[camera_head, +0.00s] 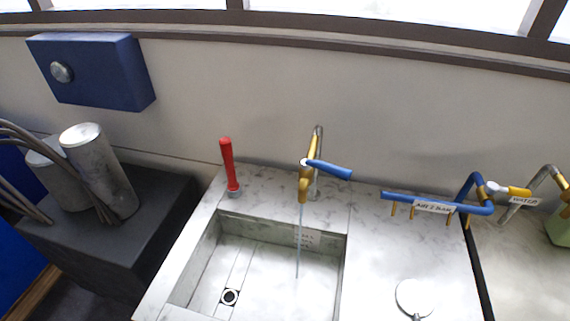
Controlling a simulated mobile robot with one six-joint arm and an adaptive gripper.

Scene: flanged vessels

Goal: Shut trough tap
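The trough tap (304,184) is a brass tap on a curved pipe at the back of the trough. Its blue lever handle (330,170) points to the right and slightly down. A thin stream of water (298,245) runs from its spout into the trough. The trough (192,258) is a pale rectangular basin set in a marbled top, with a dark round drain (229,297) in its floor. My gripper is not in view.
An upright red handle (228,165) stands left of the tap. A round lid (415,296) lies right of the trough. Metal cylinders (97,165) stand at left.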

